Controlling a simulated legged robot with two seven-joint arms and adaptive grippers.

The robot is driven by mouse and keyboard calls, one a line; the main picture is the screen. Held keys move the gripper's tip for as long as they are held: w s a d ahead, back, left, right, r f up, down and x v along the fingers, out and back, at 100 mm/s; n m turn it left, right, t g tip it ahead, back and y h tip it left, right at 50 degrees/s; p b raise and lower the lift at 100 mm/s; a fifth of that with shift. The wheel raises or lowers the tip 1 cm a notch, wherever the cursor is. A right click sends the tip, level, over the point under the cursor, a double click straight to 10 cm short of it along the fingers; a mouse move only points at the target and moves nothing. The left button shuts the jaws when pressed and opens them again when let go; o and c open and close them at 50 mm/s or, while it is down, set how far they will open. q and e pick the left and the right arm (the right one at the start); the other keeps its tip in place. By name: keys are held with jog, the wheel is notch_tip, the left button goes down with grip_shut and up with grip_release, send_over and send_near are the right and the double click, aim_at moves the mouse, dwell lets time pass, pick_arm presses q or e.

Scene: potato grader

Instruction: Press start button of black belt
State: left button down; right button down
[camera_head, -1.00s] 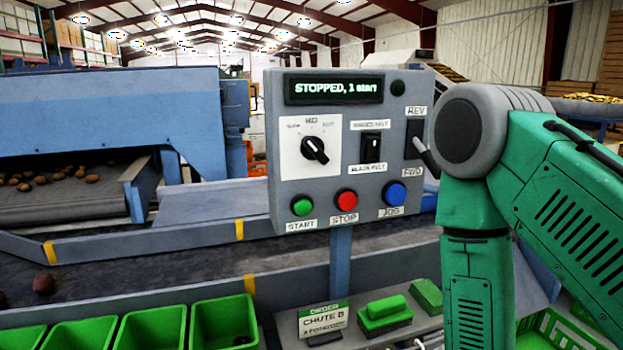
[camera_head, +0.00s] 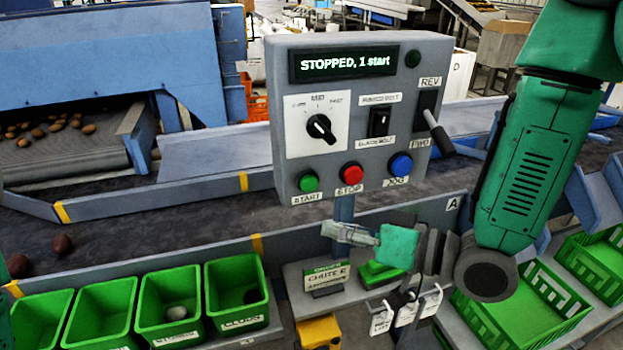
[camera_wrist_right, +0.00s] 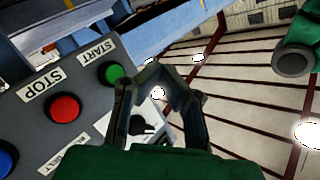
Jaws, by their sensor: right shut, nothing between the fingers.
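The grey control panel (camera_head: 390,165) stands on a blue post, and its display (camera_head: 345,63) reads "STOPPED, 1 start". The green START button (camera_head: 308,182) is at its lower left, beside the red STOP button (camera_head: 351,173) and the blue JOG button (camera_head: 400,165). The belt switch (camera_head: 379,122) sits above, between two labels; its lower label appears to read "BLACK BELT". My right gripper (camera_head: 328,229) is shut and empty, just below the panel. In the right wrist view its tips (camera_wrist_right: 157,75) show right of the START button (camera_wrist_right: 113,74), apart from it in the picture. My left gripper is out of view.
A dark belt (camera_head: 120,240) with a few potatoes runs behind the panel. Several green bins (camera_head: 106,305) stand in front at left. A green crate (camera_head: 520,310) is at right. Tags (camera_head: 406,312) hang below my right gripper. A direction lever (camera_head: 437,132) sticks out on the panel's right.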

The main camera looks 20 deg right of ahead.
aim_at(309, 184)
jog(key=w, duration=0.9)
jog(key=shift+a, duration=0.15)
jog(key=shift+s, duration=0.1)
dwell(0.5)
jog(key=shift+p, duration=0.35)
dwell(0.6)
jog(key=shift+w, duration=0.4)
